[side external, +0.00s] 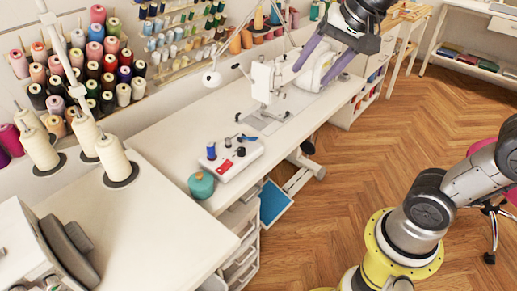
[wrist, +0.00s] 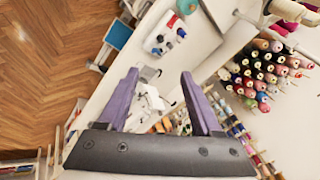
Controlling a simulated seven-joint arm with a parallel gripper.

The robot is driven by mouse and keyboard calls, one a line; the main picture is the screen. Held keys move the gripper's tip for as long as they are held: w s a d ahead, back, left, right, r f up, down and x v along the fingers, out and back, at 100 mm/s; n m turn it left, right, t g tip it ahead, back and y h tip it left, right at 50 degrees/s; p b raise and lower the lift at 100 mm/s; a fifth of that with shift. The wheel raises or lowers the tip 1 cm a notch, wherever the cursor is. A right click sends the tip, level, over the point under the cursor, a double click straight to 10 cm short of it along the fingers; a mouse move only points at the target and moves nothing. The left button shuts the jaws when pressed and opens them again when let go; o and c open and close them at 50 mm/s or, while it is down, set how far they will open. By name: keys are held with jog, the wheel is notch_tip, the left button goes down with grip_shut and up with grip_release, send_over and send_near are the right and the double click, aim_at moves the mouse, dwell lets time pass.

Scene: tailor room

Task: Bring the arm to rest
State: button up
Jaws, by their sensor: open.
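My gripper (side external: 318,66) is at the top of the side external view, above the sewing table (side external: 160,135). Its two purple fingers are spread apart with nothing between them. In the wrist view my gripper (wrist: 157,95) shows the same open fingers, pointing down toward the table. A white sewing machine (side external: 265,82) stands on the table beside and below the fingers. In the wrist view the machine (wrist: 150,105) shows partly between the fingers. I cannot tell the exact gap between the fingers and the machine.
Thread racks (side external: 100,65) line the wall. Large cream cones (side external: 115,160) stand at the left.

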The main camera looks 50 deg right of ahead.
jog(key=s+f+n, duration=0.9)
jog(key=s+n, duration=0.2)
jog(key=s, duration=0.1)
jog(key=shift+f, duration=0.25)
jog(key=shift+s+a, duration=0.1)
dwell(0.7)
